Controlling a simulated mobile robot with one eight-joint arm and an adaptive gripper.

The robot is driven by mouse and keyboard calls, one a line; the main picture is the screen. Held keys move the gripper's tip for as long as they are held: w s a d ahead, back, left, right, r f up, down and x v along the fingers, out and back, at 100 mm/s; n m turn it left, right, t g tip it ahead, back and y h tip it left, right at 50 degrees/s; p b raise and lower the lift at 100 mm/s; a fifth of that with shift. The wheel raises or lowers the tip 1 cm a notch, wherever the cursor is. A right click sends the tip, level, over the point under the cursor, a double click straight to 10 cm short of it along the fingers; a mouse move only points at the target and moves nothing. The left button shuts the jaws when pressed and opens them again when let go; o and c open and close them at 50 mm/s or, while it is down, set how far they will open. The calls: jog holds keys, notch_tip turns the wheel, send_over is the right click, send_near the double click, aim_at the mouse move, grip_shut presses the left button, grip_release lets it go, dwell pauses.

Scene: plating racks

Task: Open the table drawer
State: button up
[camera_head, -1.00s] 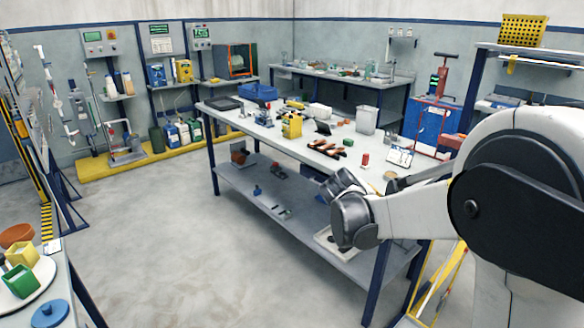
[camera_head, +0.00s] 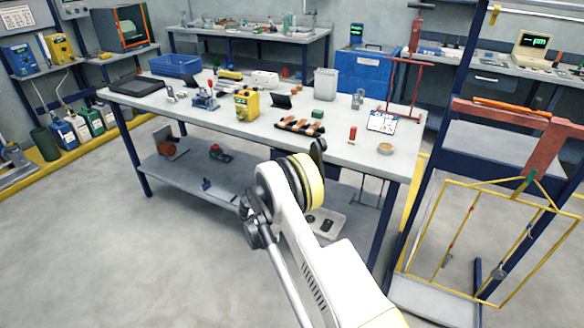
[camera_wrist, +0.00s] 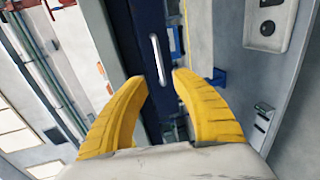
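In the wrist view a dark blue drawer front (camera_wrist: 140,30) has a pale bar handle (camera_wrist: 159,60). My gripper (camera_wrist: 160,79) has two yellow fingers, spread apart and empty. The handle appears between and just beyond the fingertips; no contact shows. I cannot make out my gripper's fingers there. I cannot tell whether the drawer is fully shut.
A yellow-framed rack (camera_head: 497,240) stands close on the right. The floor at left is clear.

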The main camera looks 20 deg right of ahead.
jog(key=b+x, duration=0.3)
jog(key=x, duration=0.6)
jog(key=shift+w+d, duration=0.1)
jog(key=shift+d, duration=0.15)
grip_shut()
